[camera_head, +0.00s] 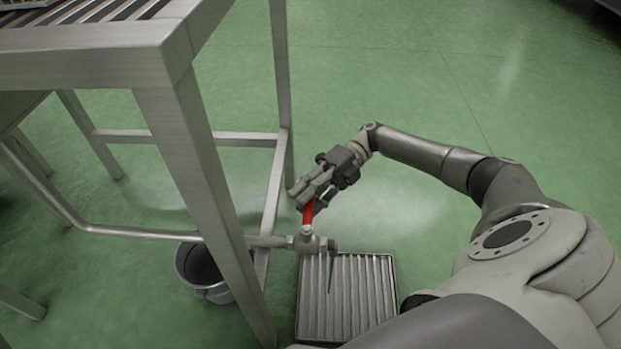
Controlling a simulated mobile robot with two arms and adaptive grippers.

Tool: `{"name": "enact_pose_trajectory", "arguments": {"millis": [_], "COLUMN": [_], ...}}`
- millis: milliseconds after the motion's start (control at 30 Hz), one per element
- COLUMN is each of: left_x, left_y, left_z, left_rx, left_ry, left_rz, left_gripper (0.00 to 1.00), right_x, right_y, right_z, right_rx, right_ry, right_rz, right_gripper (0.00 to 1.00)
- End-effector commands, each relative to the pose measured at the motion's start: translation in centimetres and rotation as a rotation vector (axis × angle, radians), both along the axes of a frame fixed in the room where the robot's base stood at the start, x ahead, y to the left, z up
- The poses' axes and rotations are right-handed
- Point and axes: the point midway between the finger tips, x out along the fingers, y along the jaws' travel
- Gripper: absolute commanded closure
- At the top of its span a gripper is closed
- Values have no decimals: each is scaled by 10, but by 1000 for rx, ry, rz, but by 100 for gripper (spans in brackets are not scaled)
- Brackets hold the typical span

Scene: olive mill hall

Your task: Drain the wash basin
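A drain valve (307,242) sits at the end of a metal pipe (150,235) that runs under a steel frame. Its red lever (308,213) points up in the picture, crosswise to the pipe. My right gripper (312,194) is at the lever's upper end, with its fingers around or just beside it. Whether they press on the lever I cannot tell. The wash basin itself cannot be made out. My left gripper is not in view.
The steel frame (185,130) stands at the left, with a slatted top, legs and low crossbars close to the valve. A metal bucket (216,291) stands on the floor behind the near leg. The green floor at the right is clear beyond my arm.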

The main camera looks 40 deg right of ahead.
Motion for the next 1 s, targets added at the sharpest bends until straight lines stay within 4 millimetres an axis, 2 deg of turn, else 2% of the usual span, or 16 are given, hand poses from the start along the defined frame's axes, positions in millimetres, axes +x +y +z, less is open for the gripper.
{"name": "enact_pose_trajectory", "arguments": {"millis": [167,433,700,1000], "left_x": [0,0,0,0], "left_y": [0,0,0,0], "left_z": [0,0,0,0], "left_rx": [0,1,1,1], "left_ry": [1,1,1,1], "left_rz": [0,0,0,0], "left_gripper": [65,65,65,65], "right_x": [3,9,14,16], "right_y": [-13,-57,-92,-112], "right_z": [3,12,20,24], "right_rx": [-2,-1,-2,-1], "right_ry": [0,-1,-1,-1], "right_rz": [-3,-4,-3,0], "right_gripper": [65,65,65,65]}}
